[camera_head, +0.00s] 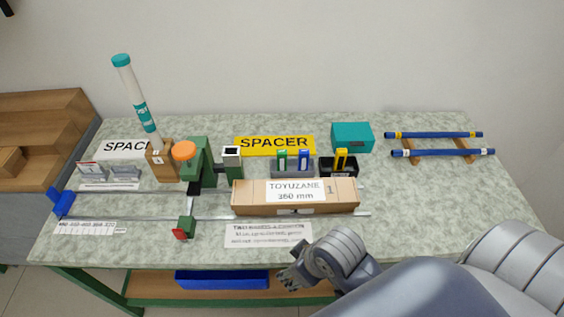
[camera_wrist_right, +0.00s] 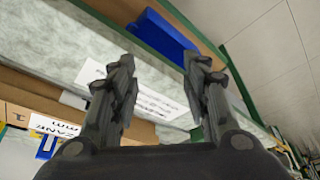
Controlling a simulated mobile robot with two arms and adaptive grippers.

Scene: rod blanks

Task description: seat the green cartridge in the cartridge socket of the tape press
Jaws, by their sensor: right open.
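The green cartridge (camera_head: 282,160) stands upright in a grey holder (camera_head: 285,172) beside a blue cartridge (camera_head: 304,159), behind the long cardboard box. The tape press (camera_head: 199,160) is green with an orange knob and stands left of the holder. A dark opening with a white rim (camera_head: 232,152) sits on a green block at its right; I cannot tell for sure whether it is the cartridge socket. My right gripper (camera_head: 286,277) is open and empty by the table's front edge, well in front of the cartridge. It also shows in the right wrist view (camera_wrist_right: 158,64). My left gripper is out of view.
The cardboard box (camera_head: 342,204) labelled TOYUZANE lies between my right gripper and the cartridges. A black holder (camera_head: 330,168) with a yellow cartridge (camera_head: 341,159) stands to their right. A teal box (camera_head: 352,137) and blue rods (camera_head: 440,152) lie farther right.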

